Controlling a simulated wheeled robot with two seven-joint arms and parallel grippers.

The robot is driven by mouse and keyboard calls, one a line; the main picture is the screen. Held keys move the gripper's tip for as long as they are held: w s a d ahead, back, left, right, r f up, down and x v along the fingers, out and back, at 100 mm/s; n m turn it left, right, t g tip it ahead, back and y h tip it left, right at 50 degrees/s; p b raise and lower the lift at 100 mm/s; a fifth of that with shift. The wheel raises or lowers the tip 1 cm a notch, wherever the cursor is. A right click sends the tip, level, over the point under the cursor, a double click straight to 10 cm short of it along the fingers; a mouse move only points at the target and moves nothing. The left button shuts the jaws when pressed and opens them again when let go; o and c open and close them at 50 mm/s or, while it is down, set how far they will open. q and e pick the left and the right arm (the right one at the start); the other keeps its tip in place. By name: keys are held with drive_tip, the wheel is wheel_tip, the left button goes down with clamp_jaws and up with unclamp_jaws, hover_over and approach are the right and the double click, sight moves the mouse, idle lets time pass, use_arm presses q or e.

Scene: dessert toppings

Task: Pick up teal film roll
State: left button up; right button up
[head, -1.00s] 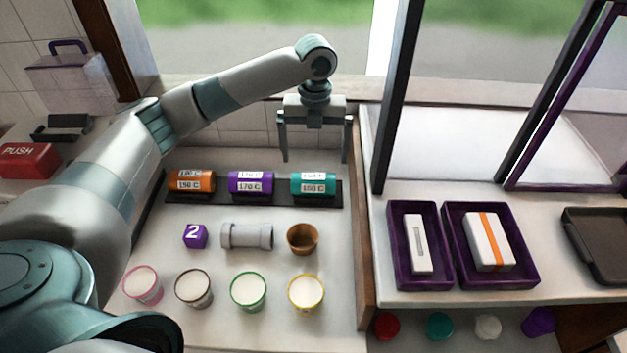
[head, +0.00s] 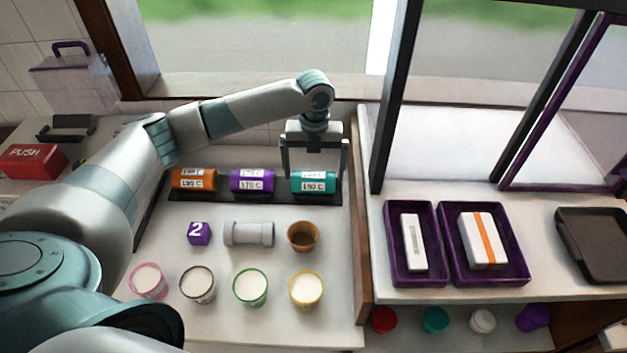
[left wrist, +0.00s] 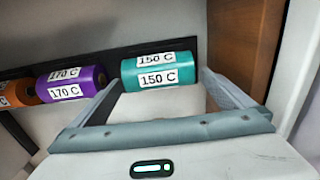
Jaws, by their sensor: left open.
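The teal film roll (head: 314,182) lies on its side at the right end of a black rack, with white labels that read 150 C in the left wrist view (left wrist: 158,72). My left gripper (head: 314,176) is open, pointing down with its fingers at either side of the teal roll in the head view. In the left wrist view the open fingers (left wrist: 158,84) reach toward the roll's two ends, and nothing is held between them. I cannot tell if a finger touches the roll. My right gripper is out of view.
A purple roll (head: 253,181) and an orange roll (head: 194,180) share the black rack (head: 222,196) to the left. A wooden divider (head: 359,240) rises close on the right.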

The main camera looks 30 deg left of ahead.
sight(313, 175)
use_arm(q)
wheel_tip(313, 175, down, 3)
drive_tip(key=shift+a+p, duration=0.15)
drive_tip(key=shift+p, duration=0.65)
drive_tip(key=shift+f, duration=0.5)
drive_tip(key=shift+w, duration=0.1)
drive_tip(key=c, duration=1)
drive_tip(key=shift+r, duration=0.1)
